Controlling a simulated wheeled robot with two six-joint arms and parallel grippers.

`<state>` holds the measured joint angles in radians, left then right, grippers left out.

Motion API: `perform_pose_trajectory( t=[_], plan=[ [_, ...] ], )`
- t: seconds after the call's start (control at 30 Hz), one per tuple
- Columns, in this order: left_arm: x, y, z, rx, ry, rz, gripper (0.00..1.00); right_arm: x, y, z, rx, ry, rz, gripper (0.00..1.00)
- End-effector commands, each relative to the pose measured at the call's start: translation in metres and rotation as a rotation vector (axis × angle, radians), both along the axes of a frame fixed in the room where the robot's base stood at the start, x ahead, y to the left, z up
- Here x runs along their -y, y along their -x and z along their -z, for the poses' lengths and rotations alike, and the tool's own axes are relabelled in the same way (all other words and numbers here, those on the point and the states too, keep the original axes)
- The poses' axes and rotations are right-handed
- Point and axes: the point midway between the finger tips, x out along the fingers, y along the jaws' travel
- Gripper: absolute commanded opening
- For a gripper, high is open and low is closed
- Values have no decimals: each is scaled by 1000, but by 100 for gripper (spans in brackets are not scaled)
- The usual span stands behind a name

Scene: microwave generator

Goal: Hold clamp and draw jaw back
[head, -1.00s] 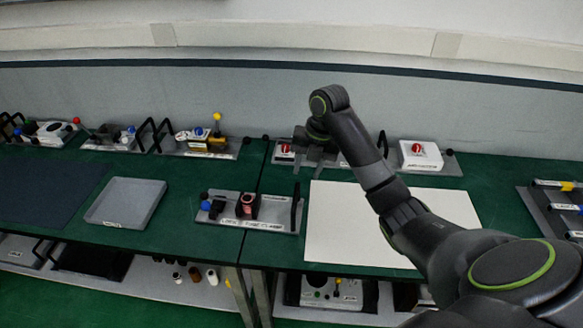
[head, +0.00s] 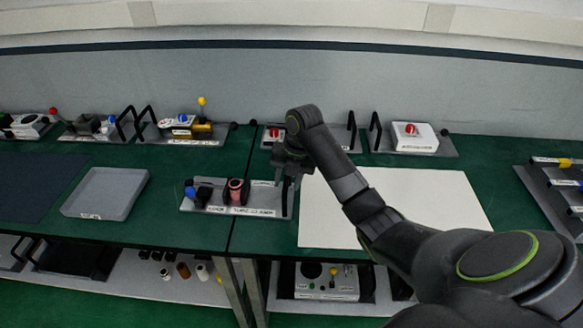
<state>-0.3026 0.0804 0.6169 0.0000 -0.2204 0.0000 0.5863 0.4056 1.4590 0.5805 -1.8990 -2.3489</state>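A grey fixture plate (head: 212,208) lies near the front of the green bench, with labels along its front edge. It carries a blue knob (head: 190,192), a black block (head: 203,194) and a dark upright part with a pinkish-red face (head: 236,190), which looks like the clamp or jaw. A dark handle stands at the plate's right end. My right gripper (head: 288,181) points down over that right end, close to the handle. Its fingers look apart, and I see nothing held between them. Whether it touches the handle cannot be told. My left gripper is out of view.
A white sheet (head: 400,210) lies right of the plate, and an empty grey tray (head: 105,192) lies left. Several fixtures line the back, including a white box with a red button (head: 410,137). A rack (head: 555,190) stands far right. A shelf runs below.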

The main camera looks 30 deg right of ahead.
Motion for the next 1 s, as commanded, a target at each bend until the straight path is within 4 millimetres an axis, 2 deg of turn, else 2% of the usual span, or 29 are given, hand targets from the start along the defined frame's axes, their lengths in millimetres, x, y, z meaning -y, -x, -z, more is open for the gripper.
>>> perform_pose_trajectory(
  t=[0.1,0.3,0.67,0.7,0.9,1.0],
  plan=[
    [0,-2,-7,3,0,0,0,-4,-1,19,-5,-1,0,37],
    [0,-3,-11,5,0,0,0,-7,-4,40,-2,0,1,37],
    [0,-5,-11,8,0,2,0,-7,-5,47,0,1,-1,37],
    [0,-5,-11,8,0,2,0,-7,-5,47,0,1,-1,36],
    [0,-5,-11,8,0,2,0,-7,-5,46,0,1,-1,9],
    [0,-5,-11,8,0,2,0,-7,-5,46,0,1,-1,0]
  ],
)
